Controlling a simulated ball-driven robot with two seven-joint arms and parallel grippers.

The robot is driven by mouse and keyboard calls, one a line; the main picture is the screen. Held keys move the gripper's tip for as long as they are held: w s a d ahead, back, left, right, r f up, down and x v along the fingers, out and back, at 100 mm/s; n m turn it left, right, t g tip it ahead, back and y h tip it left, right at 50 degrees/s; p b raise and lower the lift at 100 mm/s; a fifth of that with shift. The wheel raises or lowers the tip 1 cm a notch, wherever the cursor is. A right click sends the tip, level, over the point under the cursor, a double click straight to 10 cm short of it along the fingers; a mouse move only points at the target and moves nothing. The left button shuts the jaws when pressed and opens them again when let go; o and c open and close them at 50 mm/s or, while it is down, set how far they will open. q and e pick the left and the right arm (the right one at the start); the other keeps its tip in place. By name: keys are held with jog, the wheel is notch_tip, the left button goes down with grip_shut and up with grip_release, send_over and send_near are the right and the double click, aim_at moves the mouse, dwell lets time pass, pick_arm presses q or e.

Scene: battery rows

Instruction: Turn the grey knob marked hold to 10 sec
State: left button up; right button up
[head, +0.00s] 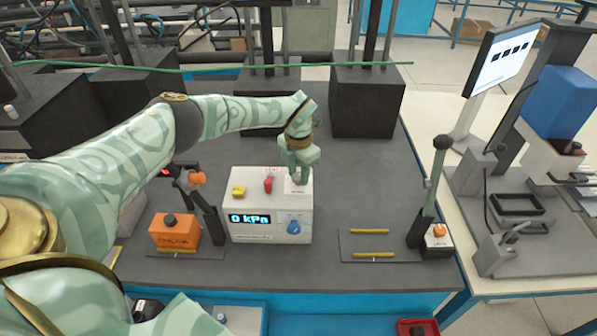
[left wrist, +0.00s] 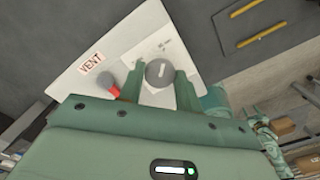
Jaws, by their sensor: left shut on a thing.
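The white box (head: 240,205) stands on the dark table, with a lit display reading 0 kPa on its front. The grey knob (left wrist: 158,72) is on its top panel, with a light pointer line on its face. The small print beside the knob is too small to read. My left gripper (head: 299,180) reaches down onto the right side of the box's top. In the left wrist view my left gripper (left wrist: 158,86) has one finger on each side of the knob and is shut on it.
A red switch (head: 268,184) by the VENT label (left wrist: 92,63) sits close beside the knob. A yellow button (head: 239,190) is further left and a blue knob (head: 294,227) is on the front. An orange box (head: 174,231) and a lever stand (head: 430,205) flank the box.

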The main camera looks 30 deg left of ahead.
aim_at(298, 176)
pick_arm(q)
jog(key=shift+r, duration=0.1)
jog(key=o, duration=1)
jog(key=shift+r, duration=0.1)
notch_tip(298, 176, up, 16)
